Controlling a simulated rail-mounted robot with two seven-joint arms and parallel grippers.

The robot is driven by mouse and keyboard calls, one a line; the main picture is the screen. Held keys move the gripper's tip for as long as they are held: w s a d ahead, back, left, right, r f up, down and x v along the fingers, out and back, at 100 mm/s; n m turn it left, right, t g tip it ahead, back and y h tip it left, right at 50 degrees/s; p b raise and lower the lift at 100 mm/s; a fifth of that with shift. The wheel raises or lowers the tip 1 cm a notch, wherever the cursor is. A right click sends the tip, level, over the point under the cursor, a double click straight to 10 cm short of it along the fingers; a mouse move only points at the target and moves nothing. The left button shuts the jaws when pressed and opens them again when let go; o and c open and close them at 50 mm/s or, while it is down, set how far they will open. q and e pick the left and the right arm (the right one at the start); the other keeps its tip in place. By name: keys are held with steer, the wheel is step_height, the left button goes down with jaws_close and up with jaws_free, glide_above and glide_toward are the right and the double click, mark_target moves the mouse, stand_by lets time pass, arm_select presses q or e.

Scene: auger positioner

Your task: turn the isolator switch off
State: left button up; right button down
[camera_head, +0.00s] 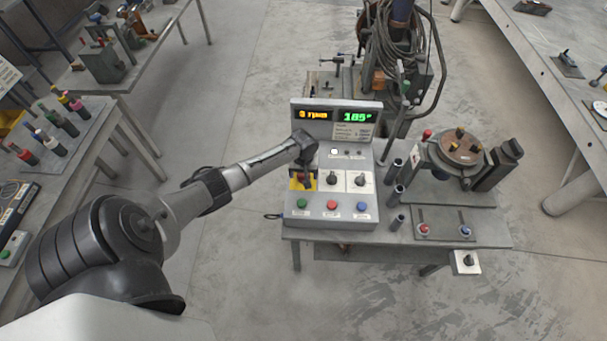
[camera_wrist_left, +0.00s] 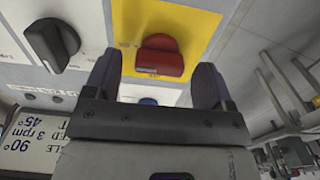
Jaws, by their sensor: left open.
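The isolator switch is a red knob on a yellow plate (camera_head: 293,185) at the left of the control box (camera_head: 340,208). My left gripper (camera_head: 304,172) is over it and partly hides it in the head view. In the left wrist view the red isolator knob (camera_wrist_left: 160,62) lies just beyond and between the two open fingers of my left gripper (camera_wrist_left: 157,78). One finger is on each side, with nothing held; I cannot tell whether they touch the knob. The knob's bar looks crosswise in the wrist picture. My right gripper is not in view.
The lit display panel (camera_head: 337,117) rises behind. A round positioner table (camera_head: 460,147) and dark cylinders (camera_head: 392,196) stand to the right. Side benches hold tools.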

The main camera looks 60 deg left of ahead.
arm_select(q)
steer(key=shift+f, duration=0.45)
steer(key=shift+c, duration=0.2)
steer(key=c, duration=0.9)
